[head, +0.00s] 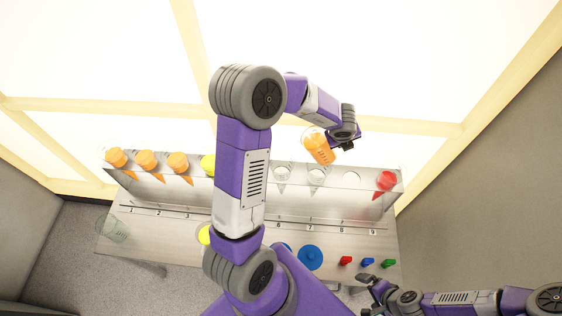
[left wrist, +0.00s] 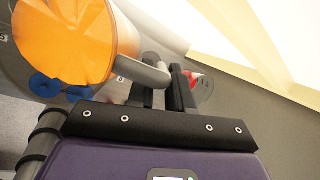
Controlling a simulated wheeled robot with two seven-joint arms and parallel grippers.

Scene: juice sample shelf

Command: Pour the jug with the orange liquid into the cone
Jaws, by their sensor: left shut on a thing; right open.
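The jug with orange liquid (head: 319,148) is held in the air above the shelf's right half, leaning in the head view. My left gripper (head: 340,140) is shut on its handle. In the left wrist view the jug (left wrist: 65,45) fills the upper left, its handle (left wrist: 152,75) between the fingers (left wrist: 163,92). Empty clear cones (head: 282,171), (head: 316,175) and (head: 351,178) sit in the shelf near labels 6 to 8, the middle one just below the jug. No stream of liquid shows. My right gripper (head: 366,289) is open and empty at the lower right.
The shelf (head: 250,222) also holds orange cones (head: 146,160), a yellow one (head: 208,165) and a red one (head: 386,181). A blue round jug (head: 310,258) and small red, blue and green pieces (head: 367,262) stand in front. A clear jug (head: 114,229) is at left. My left arm hides the shelf's middle.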

